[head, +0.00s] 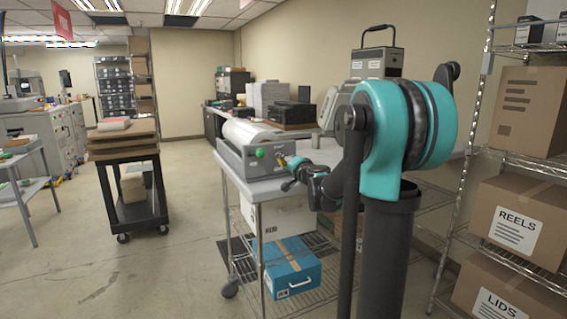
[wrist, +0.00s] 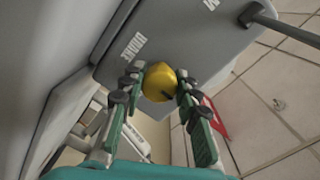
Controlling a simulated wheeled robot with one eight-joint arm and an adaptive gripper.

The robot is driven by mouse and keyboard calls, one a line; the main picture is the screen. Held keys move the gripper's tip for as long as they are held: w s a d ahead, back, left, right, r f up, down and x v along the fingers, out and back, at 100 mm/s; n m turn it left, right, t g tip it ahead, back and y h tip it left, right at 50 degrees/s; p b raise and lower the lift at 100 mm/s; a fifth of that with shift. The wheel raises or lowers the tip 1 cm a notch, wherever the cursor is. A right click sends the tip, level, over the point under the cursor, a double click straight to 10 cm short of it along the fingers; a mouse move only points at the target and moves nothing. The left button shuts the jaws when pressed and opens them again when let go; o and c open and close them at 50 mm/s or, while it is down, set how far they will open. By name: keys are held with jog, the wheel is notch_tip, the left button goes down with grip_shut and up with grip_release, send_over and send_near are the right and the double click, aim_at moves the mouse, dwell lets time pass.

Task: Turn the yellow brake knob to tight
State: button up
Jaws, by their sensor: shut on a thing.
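The yellow brake knob (wrist: 160,82) sits on the grey panel (wrist: 185,35) of the machine in the wrist view. A dark mark shows on its lower right. My gripper (wrist: 158,84) has its two fingers on either side of the knob, shut on it. White lettering is on the panel to the upper left of the knob, and part of another letter shows at the top right. In the head view, my gripper (head: 290,172) is at the front of the grey laminator (head: 240,165), where a bit of yellow shows. A green knob (head: 260,153) is to its left.
The laminator stands on a wire cart (head: 262,190) with a blue box (head: 288,268) below. A black cart (head: 128,190) with brown boards is to the left. Shelves with cartons (head: 518,220) stand close on the right. The floor between the carts is clear.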

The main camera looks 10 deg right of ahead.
jog(key=o, duration=1.2)
jog(key=v, duration=1.2)
jog(key=shift+f, duration=0.1)
jog(key=s+a+f+n+g, duration=0.4)
jog(key=s+f, duration=0.4)
jog(key=f, duration=0.1)
jog(key=s+a+f+n+g, duration=0.3)
jog(key=s+a+f+g, duration=0.1)
jog(key=s+f, duration=0.5)
jog(key=s+d+f+g+h, duration=0.1)
jog(key=s+d+f, duration=0.2)
jog(key=s+f, duration=0.1)
jog(key=s+d+f+n+g+h, duration=0.1)
jog(key=s+d+f+g+h, duration=0.1)
jog(key=s+f, duration=0.2)
jog(key=s+d+f+g+h, duration=0.1)
jog(key=s+d+f+h, duration=0.1)
jog(key=s+f, duration=0.3)
jog(key=shift+s+d+n, duration=0.2)
jog(key=shift+d+n, duration=0.2)
jog(key=shift+d, duration=0.4)
